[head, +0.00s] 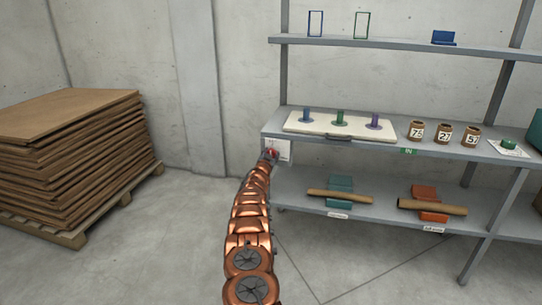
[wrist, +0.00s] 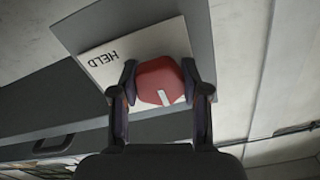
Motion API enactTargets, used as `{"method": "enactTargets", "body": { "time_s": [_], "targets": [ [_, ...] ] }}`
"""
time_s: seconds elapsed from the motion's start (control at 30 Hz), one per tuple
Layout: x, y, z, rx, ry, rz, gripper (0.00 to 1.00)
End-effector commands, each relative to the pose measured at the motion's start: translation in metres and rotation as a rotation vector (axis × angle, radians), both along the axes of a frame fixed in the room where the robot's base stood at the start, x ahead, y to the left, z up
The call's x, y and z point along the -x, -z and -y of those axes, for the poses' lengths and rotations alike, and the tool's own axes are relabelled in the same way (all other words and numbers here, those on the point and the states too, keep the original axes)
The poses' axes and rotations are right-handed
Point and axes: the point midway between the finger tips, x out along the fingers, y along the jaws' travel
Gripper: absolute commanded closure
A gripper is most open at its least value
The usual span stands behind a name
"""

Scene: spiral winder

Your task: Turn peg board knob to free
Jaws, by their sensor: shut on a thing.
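The peg board knob (wrist: 160,82) is red with a white mark on its lower part in the wrist view. A white plate (wrist: 105,66) behind it carries the word HELD, upside down in that view. The plate also shows in the head view (head: 284,149), at the left front corner of the shelf. My gripper (wrist: 160,80) is shut on the knob, one finger on each side. In the head view my gripper (head: 268,157) is small and partly covers the knob. The peg board (head: 340,130) is cream, with blue, green and purple pegs standing on it.
The metal shelf (head: 360,43) holds numbered brown pots (head: 444,133) right of the board. Cardboard rolls (head: 432,206) lie on the lower shelf. A stack of brown sheets (head: 75,150) on a pallet stands at left. The floor between is clear.

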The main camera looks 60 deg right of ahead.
Motion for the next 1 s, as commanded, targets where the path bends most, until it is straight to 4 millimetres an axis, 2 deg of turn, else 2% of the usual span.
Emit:
{"method": "enactTargets", "body": {
  "time_s": [0.03,0.07,0.3,0.67,1.0],
  "targets": [
    [-0.001,-0.001,-0.001,0.001,-0.002,-0.002,0.89],
    [-0.001,-0.001,-0.001,0.001,-0.002,-0.001,0.52],
    [0.000,0.000,0.000,0.000,-0.001,0.000,0.29],
    [0.000,0.000,-0.001,0.000,0.000,-0.001,0.29],
    [0.005,-0.002,-0.012,0.008,0.005,-0.007,0.29]
  ]
}}
